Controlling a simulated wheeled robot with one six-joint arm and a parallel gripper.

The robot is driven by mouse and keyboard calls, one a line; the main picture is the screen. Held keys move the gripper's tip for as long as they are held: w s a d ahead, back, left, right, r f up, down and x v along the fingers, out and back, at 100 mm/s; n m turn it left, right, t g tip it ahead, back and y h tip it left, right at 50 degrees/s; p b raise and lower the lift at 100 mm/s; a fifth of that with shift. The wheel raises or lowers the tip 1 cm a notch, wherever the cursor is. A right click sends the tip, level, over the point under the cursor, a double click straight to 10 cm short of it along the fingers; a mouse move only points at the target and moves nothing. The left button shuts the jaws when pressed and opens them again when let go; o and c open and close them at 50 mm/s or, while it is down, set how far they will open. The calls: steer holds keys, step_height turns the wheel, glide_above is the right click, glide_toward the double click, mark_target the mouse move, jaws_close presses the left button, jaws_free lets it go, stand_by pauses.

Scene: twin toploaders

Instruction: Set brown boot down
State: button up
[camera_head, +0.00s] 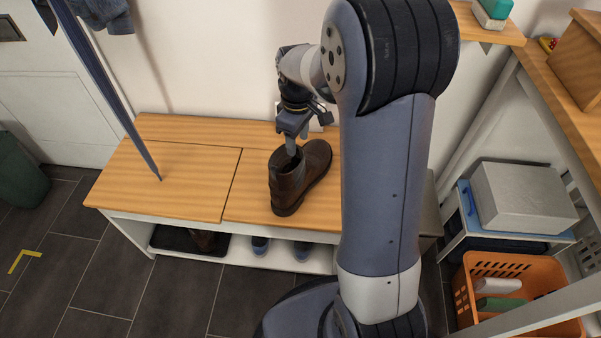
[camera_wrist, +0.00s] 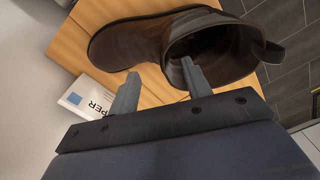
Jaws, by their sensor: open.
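The brown boot (camera_head: 290,188) stands upright on the wooden bench top (camera_head: 247,205), near the middle of the bench. In the wrist view the boot (camera_wrist: 125,45) shows its dark opening toward the camera. My gripper (camera_head: 291,148) is just above the boot's shaft. In the wrist view my gripper (camera_wrist: 160,82) has its two fingers spread apart. One finger overlaps the boot's opening and the other is outside the shaft. I cannot tell whether either finger touches the boot.
A white box with printing (camera_wrist: 88,97) lies beside the boot. Shoes (camera_head: 260,245) sit on the shelf under the bench. A closed blue umbrella (camera_head: 110,95) leans onto the bench at left. An orange crate (camera_head: 510,268) and a grey box (camera_head: 530,198) stand at right.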

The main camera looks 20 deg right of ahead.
mark_target(298, 148)
step_height(298, 148, down, 4)
steer(key=shift+s+r+b, duration=0.15)
steer(key=shift+b, duration=0.3)
steer(key=shift+c, duration=0.6)
steer(key=shift+r, duration=0.1)
jaws_close()
stand_by(0.3)
